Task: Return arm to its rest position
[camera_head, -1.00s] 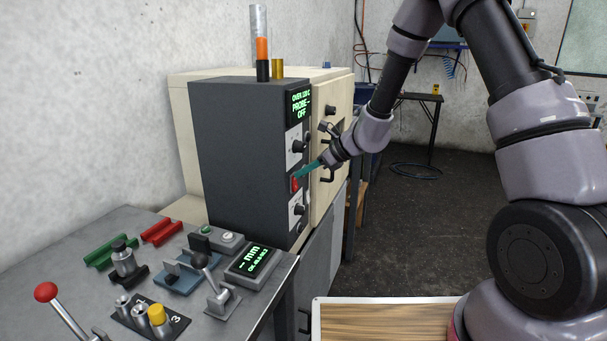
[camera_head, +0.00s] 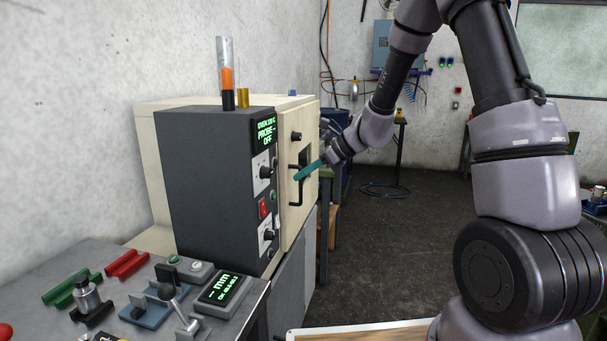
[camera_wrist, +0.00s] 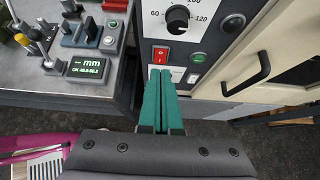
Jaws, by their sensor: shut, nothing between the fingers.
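My gripper (camera_head: 310,171) has teal fingers, pressed together with nothing between them. In the head view it is in front of the cream oven door, close to the door handle (camera_head: 295,188). In the wrist view the shut fingers (camera_wrist: 162,85) point toward the dark control panel, below the red switch (camera_wrist: 161,55) and beside the green button (camera_wrist: 198,58). A gap to the panel seems to show, but its size is hard to tell. My arm is stretched out from the right, bent at the elbow.
The oven (camera_head: 205,185) stands by the wall with a grey metal bench (camera_head: 60,262) to its left. The bench carries a gauge display (camera_head: 221,290), a lever, and red and green blocks. A wood-topped surface (camera_head: 370,335) is at the bottom. Open floor (camera_head: 400,240) lies between oven and arm.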

